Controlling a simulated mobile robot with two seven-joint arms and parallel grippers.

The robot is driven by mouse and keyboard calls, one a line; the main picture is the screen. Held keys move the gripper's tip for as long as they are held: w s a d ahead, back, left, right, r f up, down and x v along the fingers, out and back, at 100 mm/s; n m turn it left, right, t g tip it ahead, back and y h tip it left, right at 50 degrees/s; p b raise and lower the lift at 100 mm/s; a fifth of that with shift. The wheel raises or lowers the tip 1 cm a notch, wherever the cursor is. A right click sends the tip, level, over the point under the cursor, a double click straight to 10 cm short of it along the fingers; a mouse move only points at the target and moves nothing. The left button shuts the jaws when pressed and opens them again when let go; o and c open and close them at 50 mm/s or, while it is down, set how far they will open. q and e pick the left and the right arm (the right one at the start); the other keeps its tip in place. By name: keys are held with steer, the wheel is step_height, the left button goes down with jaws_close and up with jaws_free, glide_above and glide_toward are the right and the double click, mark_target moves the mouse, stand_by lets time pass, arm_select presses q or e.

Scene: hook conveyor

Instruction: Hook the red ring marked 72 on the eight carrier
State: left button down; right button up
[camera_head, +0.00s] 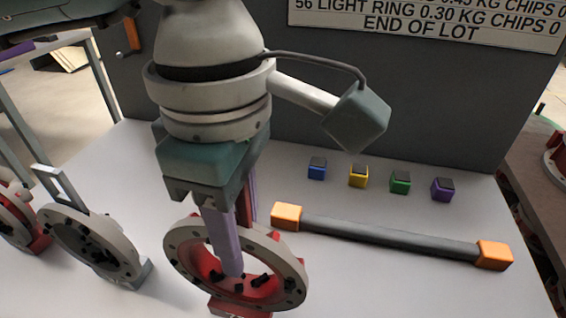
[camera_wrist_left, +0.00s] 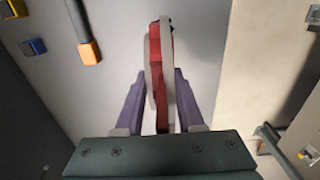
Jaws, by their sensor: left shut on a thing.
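The red ring (camera_head: 205,268) has a pale grey rim, a red inner face with dark studs, and a red block at its bottom, cut off by the frame edge. Its marking is not readable as 72. My left gripper (camera_head: 238,245) is shut on the ring's upper part, with its purple fingers on either side of the wall. The left wrist view shows the ring (camera_wrist_left: 159,70) edge-on between the fingers of the left gripper (camera_wrist_left: 162,95). I cannot tell whether the ring touches the table. I cannot identify the eight carrier. My right gripper is not in view.
A grey ring (camera_head: 90,245) with a pale loop handle stands to the left, and another red ring (camera_head: 22,225) is beyond it. A dark bar with orange ends (camera_head: 390,238) lies right. Several coloured blocks (camera_head: 358,176) sit behind it. A dark panel (camera_head: 440,95) rises at the back.

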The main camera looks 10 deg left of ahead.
mark_target(248, 284)
arm_select(q)
steer(key=shift+f, duration=1.95)
steer(key=shift+f, duration=0.1)
steer(key=shift+f+b, duration=0.1)
steer(key=shift+b, duration=0.25)
steer(key=c, duration=0.5)
jaws_free()
